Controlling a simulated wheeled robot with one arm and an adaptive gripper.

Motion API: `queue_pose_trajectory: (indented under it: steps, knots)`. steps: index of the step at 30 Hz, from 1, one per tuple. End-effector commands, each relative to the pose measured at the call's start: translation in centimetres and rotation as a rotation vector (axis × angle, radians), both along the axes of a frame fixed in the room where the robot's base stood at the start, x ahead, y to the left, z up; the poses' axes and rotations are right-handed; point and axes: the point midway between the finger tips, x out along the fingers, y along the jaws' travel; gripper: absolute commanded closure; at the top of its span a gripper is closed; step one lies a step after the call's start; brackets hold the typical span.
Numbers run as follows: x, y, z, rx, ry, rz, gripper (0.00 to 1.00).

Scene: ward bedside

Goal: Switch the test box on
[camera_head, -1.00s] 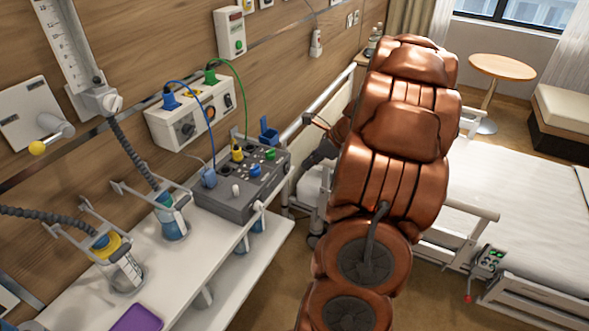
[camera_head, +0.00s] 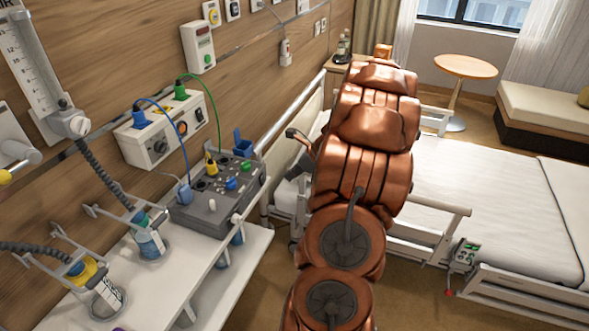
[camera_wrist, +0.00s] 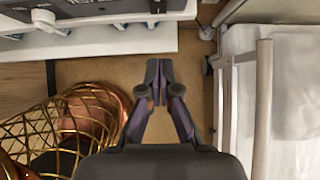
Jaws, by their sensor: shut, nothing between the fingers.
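The test box (camera_head: 228,208) is a dark grey box on the white wall shelf in the head view. Its top carries yellow, blue and green plugs, dark knobs and a small white part. Which part is its switch, and how that is set, is too small to tell. In the wrist view, a dark grey panel that looks like its edge (camera_wrist: 95,9) shows at the top left. My gripper (camera_wrist: 158,66) is shut and empty, over open floor beside the shelf. In the head view, my gripper (camera_head: 294,134) shows partly, right of the box and apart from it; my arm hides the rest.
A white supply unit (camera_head: 160,140) on the wall feeds blue and green cables to the box. Floor shows between shelf and bed.

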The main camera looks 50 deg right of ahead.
Motion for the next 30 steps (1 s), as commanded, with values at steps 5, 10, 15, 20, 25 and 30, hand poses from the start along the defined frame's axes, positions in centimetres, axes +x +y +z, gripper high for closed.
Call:
queue_pose_trajectory:
  steps: [5, 10, 15, 20, 25, 30]
  knots:
    - [1.8, 0.7, -2.3, 0.003, 0.003, 0.003, 1.00]
    - [3.2, 1.1, -4.3, 0.003, 0.003, 0.002, 1.00]
    - [5.4, 1.7, -4.6, 0.000, 0.002, 0.003, 1.00]
    - [6.7, 2.1, -4.9, 0.000, 0.001, 0.001, 1.00]
    - [7.2, 2.2, -5.0, 0.000, 0.001, 0.001, 1.00]
    - [7.2, 2.2, -5.1, 0.000, 0.001, 0.000, 1.00]
